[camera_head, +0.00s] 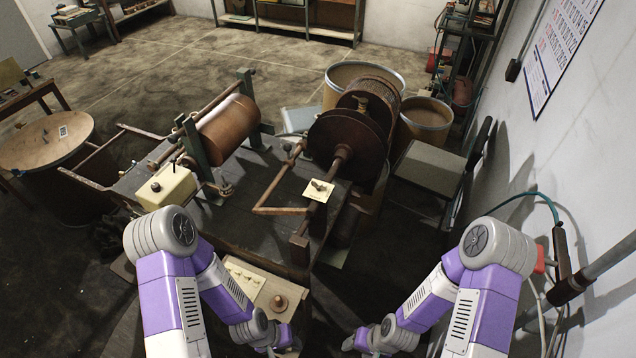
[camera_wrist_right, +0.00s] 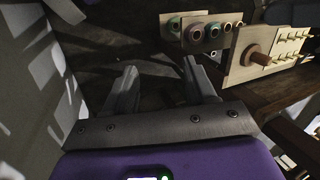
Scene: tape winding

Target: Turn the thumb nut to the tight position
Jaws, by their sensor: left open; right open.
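A small brown nut, apparently the thumb nut (camera_head: 319,185), sits on a cream plate (camera_head: 313,195) on the winding machine, near the front end of its shaft. Its marks are too small to read. My left gripper (camera_head: 287,338) is open at the bottom of the head view, below and in front of the machine, apart from the nut. My right gripper (camera_head: 352,341) is open, right of the left one. In the right wrist view its two fingers (camera_wrist_right: 160,80) are spread with nothing between them. The nut cannot be made out there.
A board with a round wooden knob (camera_head: 279,303) lies close to my left gripper; the knob also shows in the wrist view (camera_wrist_right: 261,58). A large dark disc (camera_head: 345,140) and a bent rod (camera_head: 282,210) stand around the plate. A grey-topped stand (camera_head: 430,167) is to the right.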

